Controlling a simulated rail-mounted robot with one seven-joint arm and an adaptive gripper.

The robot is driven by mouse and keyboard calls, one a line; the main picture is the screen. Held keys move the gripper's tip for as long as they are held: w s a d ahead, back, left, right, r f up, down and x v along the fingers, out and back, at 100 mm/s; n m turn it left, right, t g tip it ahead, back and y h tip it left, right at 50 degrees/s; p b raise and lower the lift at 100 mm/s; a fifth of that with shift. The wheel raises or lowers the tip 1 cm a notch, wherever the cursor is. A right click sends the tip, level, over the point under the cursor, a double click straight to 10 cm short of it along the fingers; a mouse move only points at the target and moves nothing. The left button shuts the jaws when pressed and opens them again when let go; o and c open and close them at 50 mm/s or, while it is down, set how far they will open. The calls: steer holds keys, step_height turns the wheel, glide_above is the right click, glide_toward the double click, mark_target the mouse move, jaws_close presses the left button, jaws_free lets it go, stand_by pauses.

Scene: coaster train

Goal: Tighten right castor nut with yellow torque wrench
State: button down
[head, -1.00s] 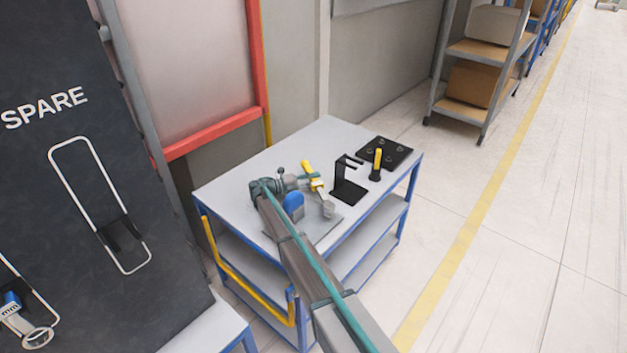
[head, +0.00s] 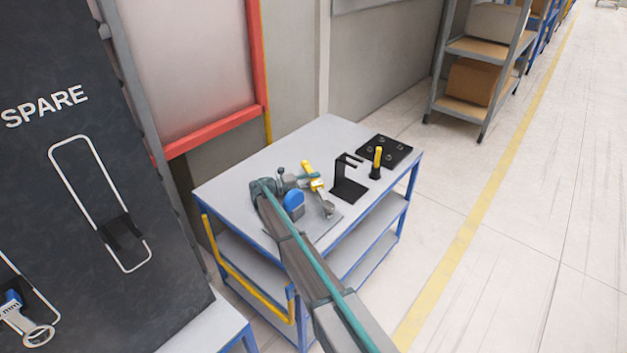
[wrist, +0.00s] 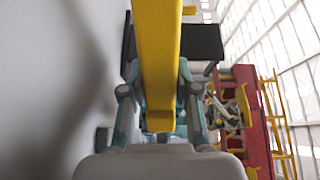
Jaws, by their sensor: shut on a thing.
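The yellow torque wrench (head: 307,167) is held by my gripper (head: 304,180) over the cart's grey top. In the wrist view the wrench's yellow handle (wrist: 158,60) runs down the middle, between the two teal-grey fingers of my gripper (wrist: 164,110), which is shut on it. A small grey metal part (head: 327,208) shows below the wrench in the head view, near a grey plate; I cannot tell whether they touch. The right castor nut cannot be made out in either view. My arm covers part of the work area.
The cart top (head: 325,135) also carries a black stand (head: 347,190), a yellow-handled tool (head: 378,158) upright in a black base and a black plate (head: 398,150) with small round parts. A dark SPARE board (head: 60,200) stands left. Floor right of the cart is clear.

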mark_target(335, 173)
steer(key=shift+w+d+m+g+h+p, duration=0.15)
steer(key=shift+d+m+g+p, duration=0.25)
steer(key=shift+d+g+p, duration=0.2)
steer(key=shift+w+d+m+g+h+p, duration=0.1)
steer(key=shift+d+m+g+h+p, duration=0.05)
steer(key=shift+d+m+g+p, duration=0.35)
stand_by(0.9)
steer(key=shift+d+m+g+p, duration=0.7)
steer(key=shift+d+g+p, duration=0.45)
steer(key=shift+g+p, duration=0.2)
stand_by(1.1)
steer(key=shift+r, duration=0.25)
steer(key=shift+r+p, duration=0.85)
steer(key=shift+r, duration=1.2)
steer(key=shift+f, duration=0.1)
